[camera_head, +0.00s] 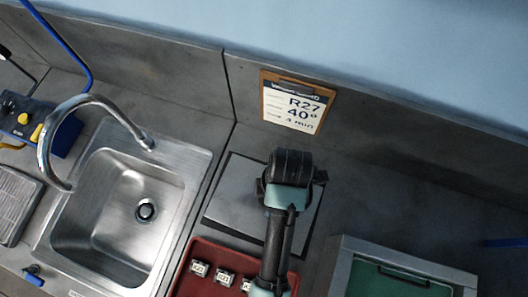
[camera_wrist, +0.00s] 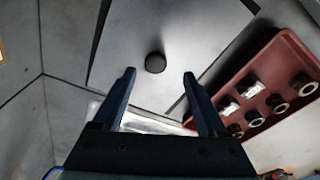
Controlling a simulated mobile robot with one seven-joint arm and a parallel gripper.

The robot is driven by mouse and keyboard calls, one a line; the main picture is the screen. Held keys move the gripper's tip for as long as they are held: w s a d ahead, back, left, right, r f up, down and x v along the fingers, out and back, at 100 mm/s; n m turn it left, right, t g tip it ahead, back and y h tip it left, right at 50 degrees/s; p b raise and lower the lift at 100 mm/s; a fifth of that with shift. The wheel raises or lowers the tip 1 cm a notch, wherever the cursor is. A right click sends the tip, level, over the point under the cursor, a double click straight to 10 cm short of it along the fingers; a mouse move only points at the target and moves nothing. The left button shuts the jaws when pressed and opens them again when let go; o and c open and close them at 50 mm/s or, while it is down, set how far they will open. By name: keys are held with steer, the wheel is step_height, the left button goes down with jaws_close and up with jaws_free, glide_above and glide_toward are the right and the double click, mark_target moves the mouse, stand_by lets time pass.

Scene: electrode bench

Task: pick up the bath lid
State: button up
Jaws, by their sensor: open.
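The bath lid (camera_wrist: 135,35) is a flat grey plate with a round black knob (camera_wrist: 155,62) standing on it. In the head view the lid (camera_head: 232,190) lies flat behind the red tray, with a dark border around it, and my arm covers part of it. My gripper (camera_wrist: 159,74) is open and empty, its two fingers apart over the lid. In the wrist view the knob appears between and slightly beyond the fingertips. I cannot tell the height of the fingers above it. The fingertips are hidden in the head view.
A red tray (camera_wrist: 232,81) with several small metal parts lies beside the lid. A steel sink (camera_head: 118,207) with a curved tap (camera_head: 88,100) is at left. A grey box with a green top panel (camera_head: 390,282) stands at right. A clipboard (camera_head: 292,105) is against the back wall.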

steer(key=shift+w+a+f+p, duration=0.15)
steer(key=shift+f+p, duration=0.1)
steer(key=shift+f, duration=0.8)
steer(key=shift+a+f+p, duration=0.2)
steer(key=shift+f, duration=0.8)
steer(key=shift+w+a+f+p, duration=0.15)
steer(key=shift+f+p, duration=0.1)
steer(key=shift+f, duration=0.8)
jaws_close()
